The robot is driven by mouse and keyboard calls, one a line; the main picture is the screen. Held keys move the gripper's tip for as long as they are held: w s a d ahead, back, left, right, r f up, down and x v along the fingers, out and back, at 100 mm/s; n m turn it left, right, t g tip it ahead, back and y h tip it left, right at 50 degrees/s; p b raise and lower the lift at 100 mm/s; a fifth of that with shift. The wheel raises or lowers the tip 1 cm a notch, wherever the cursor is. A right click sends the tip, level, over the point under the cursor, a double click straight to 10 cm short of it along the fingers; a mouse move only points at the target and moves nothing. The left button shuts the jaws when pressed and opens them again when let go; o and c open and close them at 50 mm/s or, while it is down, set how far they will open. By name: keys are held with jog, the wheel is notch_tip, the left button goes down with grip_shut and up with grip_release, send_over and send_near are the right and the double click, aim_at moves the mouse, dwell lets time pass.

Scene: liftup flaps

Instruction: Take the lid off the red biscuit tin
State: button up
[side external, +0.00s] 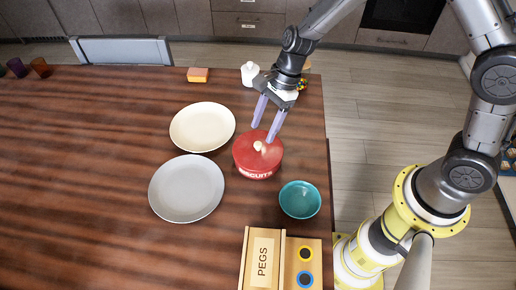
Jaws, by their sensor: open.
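The red biscuit tin (257,160) stands on the wooden table near its right edge, with "BISCUITS" written on its side. Its red lid (246,149) is on top and has a small pale knob (258,146) in the middle. My gripper (263,133) is open, with its two lilac fingers pointing down just above and behind the knob. From this view I cannot tell whether the fingers straddle the knob. Nothing is held between them.
A teal bowl (300,200) sits right of and in front of the tin. A cream plate (202,127) and a grey plate (187,188) lie to the left. A wooden pegs box (263,262) is at the front. A white bottle (249,75) and an orange sponge (198,75) stand behind.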

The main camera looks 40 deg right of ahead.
aim_at(258, 143)
jog(key=shift+x, duration=2.35)
jog(key=shift+d, duration=0.15)
grip_shut()
